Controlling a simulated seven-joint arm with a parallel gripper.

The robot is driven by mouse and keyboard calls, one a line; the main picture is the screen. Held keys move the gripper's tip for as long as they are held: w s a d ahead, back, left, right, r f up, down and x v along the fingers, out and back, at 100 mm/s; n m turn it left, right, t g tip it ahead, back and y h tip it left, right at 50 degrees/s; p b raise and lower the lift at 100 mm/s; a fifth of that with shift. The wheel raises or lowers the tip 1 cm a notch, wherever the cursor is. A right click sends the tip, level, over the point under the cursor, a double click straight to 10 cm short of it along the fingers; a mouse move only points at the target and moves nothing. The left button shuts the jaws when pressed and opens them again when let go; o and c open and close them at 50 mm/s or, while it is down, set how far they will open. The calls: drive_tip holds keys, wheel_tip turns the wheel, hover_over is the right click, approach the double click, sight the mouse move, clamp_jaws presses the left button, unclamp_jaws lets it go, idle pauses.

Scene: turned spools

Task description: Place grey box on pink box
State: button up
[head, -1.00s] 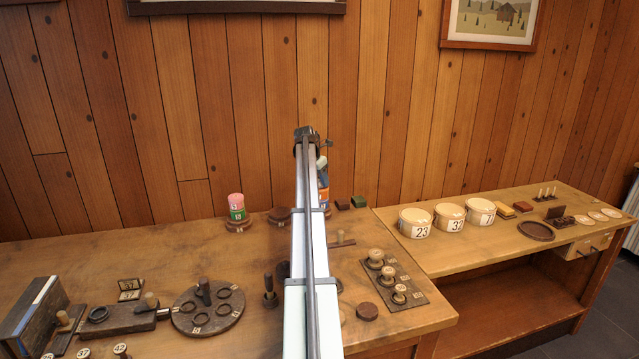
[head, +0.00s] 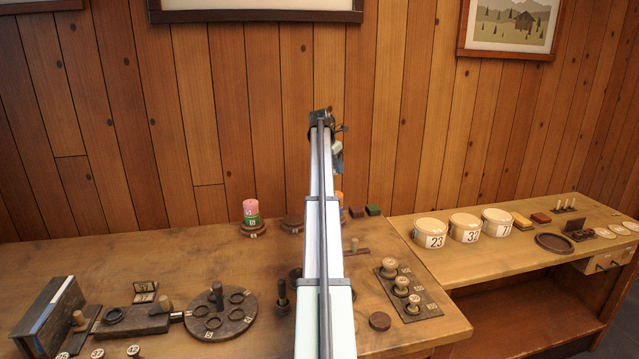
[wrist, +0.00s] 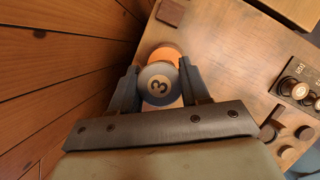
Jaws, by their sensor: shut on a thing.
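A dark round base (head: 292,223) stands bare between the pink stack and my arm. The wood-panelled wall is close behind. A round ring board (head: 220,315) is nearer.

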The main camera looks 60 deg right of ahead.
drive_tip(key=w+a+r+n, duration=0.1)
drive_tip(key=w+a, duration=0.5)
drive_tip(key=w, duration=0.3)
drive_tip(key=w+a+r+n, duration=0.1)
drive_tip(key=w+a, duration=0.5)
drive_tip(key=w, duration=0.2)
drive_tip(key=m+g, duration=0.2)
drive_tip(key=m, duration=0.5)
hover_over(254, 202)
drive_tip(key=f, duration=0.1)
drive_tip(key=shift+y, duration=0.4)
drive_tip(key=shift+w+a+f, duration=0.15)
drive_tip(key=shift+f, duration=1.4)
drive_tip(key=shift+w+a+f, duration=0.15)
drive_tip(key=shift+w+f, duration=0.05)
drive_tip(key=shift+f, duration=1.3)
drive_tip(key=shift+w+a+f, duration=0.15)
drive_tip(key=shift+f, duration=1.4)
drive_tip(key=shift+f, duration=0.15)
drive_tip(key=o, duration=1)
drive_tip(key=shift+o, duration=0.2)
drive_tip(key=v, duration=1.2)
drive_tip(key=shift+s+r, duration=0.2)
